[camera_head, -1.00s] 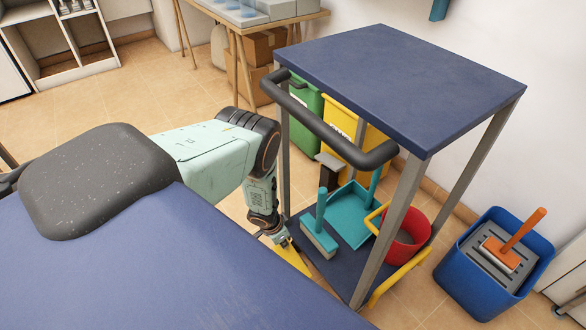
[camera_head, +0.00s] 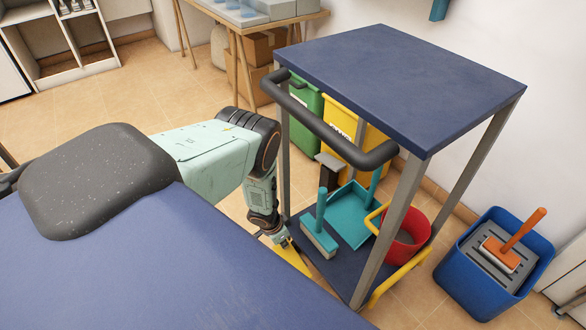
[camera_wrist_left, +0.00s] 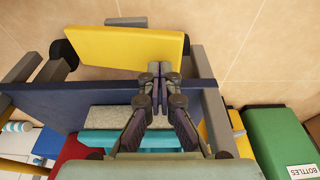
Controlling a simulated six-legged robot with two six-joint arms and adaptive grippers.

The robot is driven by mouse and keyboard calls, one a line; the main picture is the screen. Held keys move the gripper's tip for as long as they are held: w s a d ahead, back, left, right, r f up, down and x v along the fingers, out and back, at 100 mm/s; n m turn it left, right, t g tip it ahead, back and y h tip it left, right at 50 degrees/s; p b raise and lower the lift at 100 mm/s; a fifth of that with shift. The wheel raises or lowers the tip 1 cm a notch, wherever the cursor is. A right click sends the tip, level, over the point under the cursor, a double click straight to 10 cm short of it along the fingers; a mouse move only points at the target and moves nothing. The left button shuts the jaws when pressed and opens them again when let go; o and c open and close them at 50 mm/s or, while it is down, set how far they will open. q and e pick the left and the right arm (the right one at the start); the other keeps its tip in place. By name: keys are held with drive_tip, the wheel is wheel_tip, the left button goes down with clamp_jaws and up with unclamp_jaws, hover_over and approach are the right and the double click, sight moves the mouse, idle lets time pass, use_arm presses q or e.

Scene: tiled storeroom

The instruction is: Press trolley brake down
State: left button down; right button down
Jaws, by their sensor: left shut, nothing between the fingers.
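The trolley (camera_head: 400,75) has a dark blue top, grey posts and a black push handle (camera_head: 325,125). Its brake looks to be the yellow pedal plate (camera_head: 291,259) low at the near left end of the lower shelf. In the left wrist view the yellow plate (camera_wrist_left: 120,45) lies flat beyond the shelf edge. My left gripper (camera_head: 284,243) points down at the pedal from the handle end. In the wrist view its fingers (camera_wrist_left: 161,72) are shut and empty, overlapping the plate's near edge. I cannot tell whether they touch it. My right gripper is out of view.
The lower shelf holds a teal brush (camera_head: 320,236), a teal dustpan (camera_head: 352,212) and a red bucket (camera_head: 408,240). A blue bin (camera_head: 478,290) stands at right. Green (camera_head: 307,112) and yellow bins stand behind the trolley. Tiled floor (camera_head: 130,85) is clear at left.

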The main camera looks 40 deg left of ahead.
use_arm(q)
drive_tip(key=shift+f, duration=0.15)
drive_tip(key=shift+f, duration=0.3)
drive_tip(key=shift+f, duration=1.05)
drive_tip(key=shift+w+d+p+v, duration=0.1)
drive_tip(key=shift+w+p+v, duration=0.15)
drive_tip(key=shift+p+v, duration=0.8)
drive_tip(key=shift+w+d+p+v, duration=0.1)
drive_tip(key=shift+w+p+v, duration=0.15)
drive_tip(key=shift+p+v, duration=0.8)
drive_tip(key=shift+w+d+p+v, duration=0.1)
drive_tip(key=shift+w+p+v, duration=0.2)
drive_tip(key=shift+p+v, duration=0.75)
drive_tip(key=shift+s+a+r+b, duration=0.1)
drive_tip(key=shift+a+r+b, duration=0.05)
drive_tip(key=shift+r+b, duration=0.3)
